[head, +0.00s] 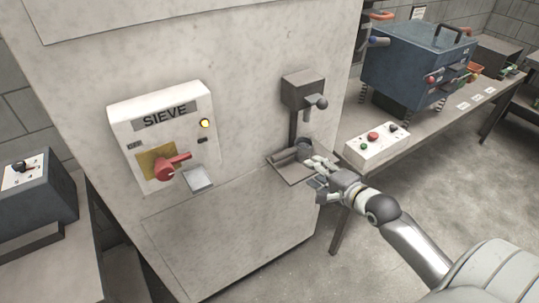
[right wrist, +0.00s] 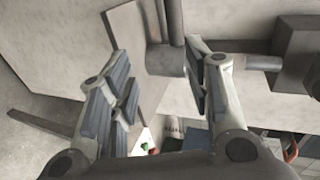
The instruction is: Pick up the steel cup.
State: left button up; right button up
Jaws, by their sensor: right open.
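A grey metal cup (head: 304,151) sits on a small shelf plate (head: 290,178) on the front of the big pale cabinet, under a dispenser. In the right wrist view the grey cylinder (right wrist: 165,60) that looks like the cup shows between my finger ends, near the right finger. My right gripper (head: 317,172) is open beside the cup, at its right and near side, and partly covers the shelf. I cannot tell whether a finger touches the cup. My left gripper is not in view.
The dispenser (head: 304,91) with a knob juts out above the shelf. A SIEVE panel (head: 165,130) with a red handle is left on the cabinet. At right, a bench holds a white button box (head: 376,146) and a blue machine (head: 414,65). Open floor lies in front.

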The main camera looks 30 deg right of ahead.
aim_at(290, 155)
jog(key=w, duration=0.1)
jog(key=w+a, duration=0.1)
jog(key=w, duration=0.3)
jog(key=shift+a+r, duration=0.2)
jog(key=shift+r, duration=0.2)
jog(key=shift+w+a+f, duration=0.15)
jog(key=shift+w+f, duration=0.05)
jog(key=shift+w, duration=0.2)
jog(key=shift+w+p, duration=0.4)
jog(key=shift+p, duration=0.05)
jog(key=shift+p+x, duration=0.35)
jog(key=shift+x, duration=1.9)
jog(key=shift+f, duration=0.1)
jog(key=shift+s, duration=0.1)
grip_shut()
